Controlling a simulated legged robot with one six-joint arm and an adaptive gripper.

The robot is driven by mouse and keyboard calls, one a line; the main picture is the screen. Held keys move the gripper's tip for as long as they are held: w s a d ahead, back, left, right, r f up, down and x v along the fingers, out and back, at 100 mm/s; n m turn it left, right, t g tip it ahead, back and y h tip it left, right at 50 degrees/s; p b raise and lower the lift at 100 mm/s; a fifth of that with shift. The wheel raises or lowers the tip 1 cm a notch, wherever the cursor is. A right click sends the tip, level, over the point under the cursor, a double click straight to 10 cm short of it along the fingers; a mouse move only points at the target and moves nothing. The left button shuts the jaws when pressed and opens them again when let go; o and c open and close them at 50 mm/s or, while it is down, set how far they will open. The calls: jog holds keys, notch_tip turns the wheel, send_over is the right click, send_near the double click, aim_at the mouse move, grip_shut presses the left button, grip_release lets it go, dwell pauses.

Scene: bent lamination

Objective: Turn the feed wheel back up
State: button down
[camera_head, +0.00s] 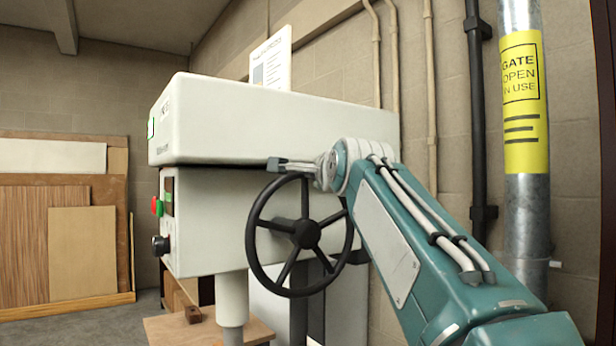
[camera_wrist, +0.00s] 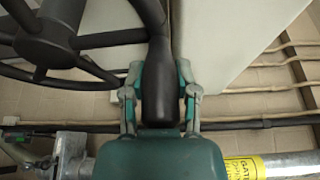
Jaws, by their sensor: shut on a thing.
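The feed wheel (camera_head: 306,234) is a black spoked handwheel on the side of the pale grey machine. Its hub and spokes also show at the upper left of the wrist view (camera_wrist: 50,45). A black handle (camera_wrist: 158,85) stands out from the wheel's rim in the wrist view. My gripper (camera_wrist: 160,78) has a teal finger on each side of this handle and is shut on it. In the head view my gripper (camera_head: 285,165) is at the top of the wheel's rim, and the handle is not clearly visible there.
The machine (camera_head: 230,125) has a red and a green button (camera_head: 156,206) on its front. A wooden block (camera_head: 194,314) lies on the wooden table (camera_head: 180,330) below. A pipe with a yellow sign (camera_head: 523,100) stands at right. Boards (camera_head: 82,254) lean at left.

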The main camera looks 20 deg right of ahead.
jog(key=shift+w+d+f+m+g, duration=0.25)
jog(key=shift+d+m, duration=0.15)
jog(key=shift+d, duration=0.15)
jog(key=shift+w+d+f+m+g, duration=0.1)
jog(key=shift+w+d+m+g, duration=0.1)
jog(key=shift+d+m, duration=0.25)
jog(key=shift+c, duration=1.9)
grip_release()
jog(key=shift+d+f, duration=0.1)
jog(key=shift+d, duration=0.1)
jog(key=shift+r, duration=0.2)
jog(key=s+a, duration=0.1)
jog(key=s, duration=1.1)
jog(key=shift+r, duration=0.4)
